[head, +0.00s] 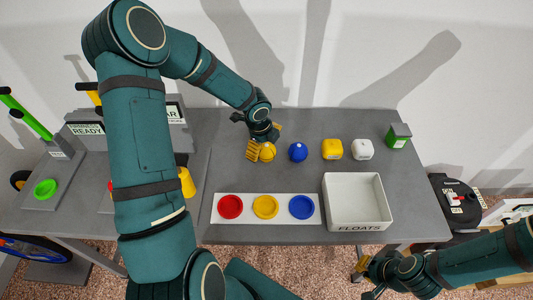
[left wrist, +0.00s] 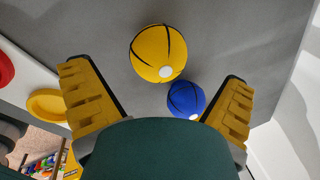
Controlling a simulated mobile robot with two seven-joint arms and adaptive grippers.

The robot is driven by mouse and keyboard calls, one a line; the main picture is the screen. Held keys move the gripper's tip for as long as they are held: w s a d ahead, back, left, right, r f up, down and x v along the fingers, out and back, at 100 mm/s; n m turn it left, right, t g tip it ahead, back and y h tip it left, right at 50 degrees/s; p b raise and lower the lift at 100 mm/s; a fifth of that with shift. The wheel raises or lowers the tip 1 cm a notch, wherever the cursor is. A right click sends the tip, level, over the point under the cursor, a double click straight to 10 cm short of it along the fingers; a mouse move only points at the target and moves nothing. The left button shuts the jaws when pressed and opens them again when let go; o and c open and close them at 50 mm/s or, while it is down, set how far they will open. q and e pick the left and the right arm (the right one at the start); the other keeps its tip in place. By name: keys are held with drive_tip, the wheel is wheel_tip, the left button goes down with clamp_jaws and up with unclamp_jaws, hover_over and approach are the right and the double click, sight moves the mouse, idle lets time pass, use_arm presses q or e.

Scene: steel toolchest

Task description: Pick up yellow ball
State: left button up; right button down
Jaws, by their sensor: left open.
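The yellow ball (head: 267,152) sits on the grey table, left of the blue ball (head: 298,152). My left gripper (head: 264,143) is open at the yellow ball, with one yellow finger just left of it. In the left wrist view the yellow ball (left wrist: 158,53) has dark seams and a white spot. It lies ahead of and between the open fingertips (left wrist: 154,72), with visible gaps on both sides. The blue ball (left wrist: 186,99) shows near the right finger. My right gripper (head: 368,276) is low at the right, off the table's front edge; its jaw opening is unclear.
A white strip (head: 217,216) holds red, yellow and blue dishes. A white bin marked FLOATS (head: 358,227) stands right of it.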

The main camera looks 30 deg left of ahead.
sight(267, 152)
use_arm(q)
drive_tip(key=b+x, duration=0.1)
drive_tip(key=x, duration=0.4)
drive_tip(key=shift+d+f+b, duration=0.15)
drive_tip(key=shift+f+b, duration=0.05)
drive_tip(key=shift+b, duration=0.2)
drive_tip(key=c, duration=1.3)
drive_tip(key=shift+o, duration=0.2)
